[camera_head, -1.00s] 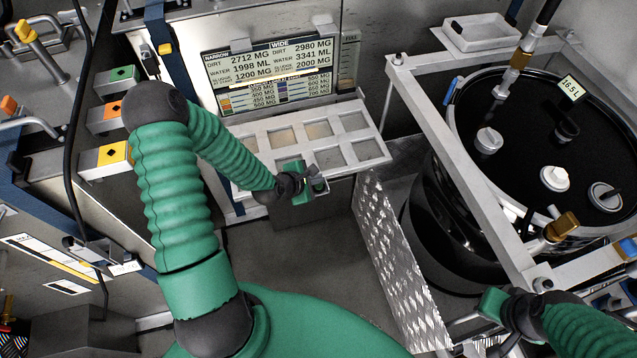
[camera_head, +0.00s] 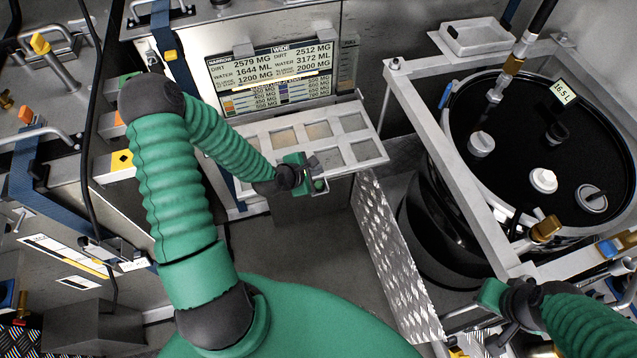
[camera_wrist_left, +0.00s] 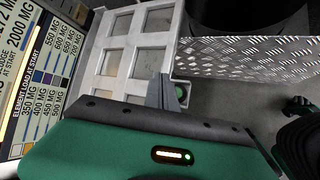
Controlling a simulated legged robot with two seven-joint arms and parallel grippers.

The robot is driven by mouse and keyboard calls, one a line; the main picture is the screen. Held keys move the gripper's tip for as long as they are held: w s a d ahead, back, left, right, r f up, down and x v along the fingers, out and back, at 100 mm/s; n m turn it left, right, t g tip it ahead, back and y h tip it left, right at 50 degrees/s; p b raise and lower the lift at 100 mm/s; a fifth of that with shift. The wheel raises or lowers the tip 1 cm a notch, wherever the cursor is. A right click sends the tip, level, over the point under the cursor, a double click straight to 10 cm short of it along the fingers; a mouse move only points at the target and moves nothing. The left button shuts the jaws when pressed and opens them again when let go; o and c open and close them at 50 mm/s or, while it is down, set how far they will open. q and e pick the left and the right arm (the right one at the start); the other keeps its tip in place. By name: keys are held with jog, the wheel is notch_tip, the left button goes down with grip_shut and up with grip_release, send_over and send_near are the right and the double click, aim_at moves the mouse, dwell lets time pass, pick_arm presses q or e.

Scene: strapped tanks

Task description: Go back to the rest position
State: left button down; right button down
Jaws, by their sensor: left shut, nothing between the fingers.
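My left gripper (camera_head: 318,178) is shut and empty. It hangs over the front right part of a pale tray with square openings (camera_head: 247,140), below the display panel. In the left wrist view its grey fingers (camera_wrist_left: 168,92) are together, with the tray's frame (camera_wrist_left: 129,22) beyond them. My right gripper (camera_head: 497,338) is low at the right, near the front of the tank's frame.
A black tank (camera_head: 535,130) stands in a grey frame (camera_head: 440,130) at the right. A treaded metal plate (camera_head: 398,262) lies between tray and tank. The display panel (camera_head: 272,77) stands behind the tray. Valve blocks and a blue strap (camera_head: 45,185) are at the left. Floor (camera_head: 290,250) shows below the tray.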

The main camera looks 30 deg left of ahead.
pick_arm(q)
jog(key=s+d+r+m+g, duration=0.3)
jog(key=s+d+r+m, duration=0.3)
jog(key=m, duration=0.7)
jog(key=s+d+r+m+g, duration=0.3)
jog(key=s+d+r+m, duration=0.3)
jog(key=m, duration=0.7)
jog(key=s+r, duration=0.1)
jog(key=s, duration=0.1)
jog(key=shift+s+r+g+y, duration=0.3)
jog(key=shift+s+r+y, duration=0.05)
jog(key=shift+s+y, duration=0.05)
jog(key=shift+a, duration=0.3)
